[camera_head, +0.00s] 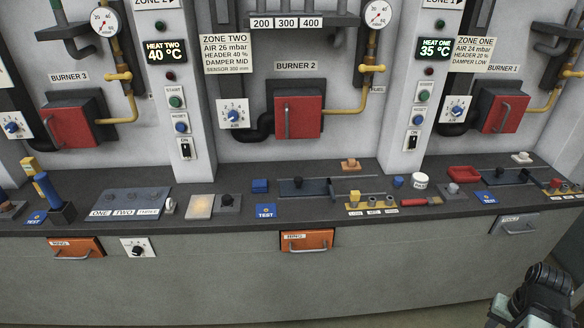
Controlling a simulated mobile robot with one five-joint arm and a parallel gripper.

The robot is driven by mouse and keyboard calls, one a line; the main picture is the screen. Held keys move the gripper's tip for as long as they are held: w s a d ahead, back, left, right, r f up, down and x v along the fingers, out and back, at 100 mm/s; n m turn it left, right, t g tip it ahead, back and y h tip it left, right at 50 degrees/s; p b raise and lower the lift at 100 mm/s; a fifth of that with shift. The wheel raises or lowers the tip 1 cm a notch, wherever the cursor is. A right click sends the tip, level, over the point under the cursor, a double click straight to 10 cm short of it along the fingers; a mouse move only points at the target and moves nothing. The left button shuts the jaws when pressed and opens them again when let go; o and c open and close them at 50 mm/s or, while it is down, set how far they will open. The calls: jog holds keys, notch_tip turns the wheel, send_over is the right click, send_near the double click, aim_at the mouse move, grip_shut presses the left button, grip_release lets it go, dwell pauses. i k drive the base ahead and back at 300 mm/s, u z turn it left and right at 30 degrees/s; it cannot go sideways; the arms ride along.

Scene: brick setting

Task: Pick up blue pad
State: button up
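Several blue things lie on the dark counter (330,216), and I cannot tell for sure which one is the blue pad. A small plain blue block (260,185) lies near the middle. Flat blue squares marked TEST lie in front of it (265,211), at the right (487,198) and at the far left (35,218). A small round blue piece (398,181) sits right of the middle. My gripper (541,296), dark and partly cut off, is at the lower right, in front of the counter and well apart from all of these. Its fingers are not clear.
A blue-handled lever (47,190) stands at the left. A white cup (419,181), a red-handled tool (420,202) and a red tray (464,173) are right of the middle. Orange drawers (307,240) and a grey drawer (517,224) have handles on the counter front. Burner panels stand behind.

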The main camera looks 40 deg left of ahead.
aim_at(258, 185)
jog(key=u, duration=0.05)
jog(key=i, duration=1.3)
jog(key=u, duration=3.75)
jog(key=i, duration=1.65)
jog(key=z, duration=0.1)
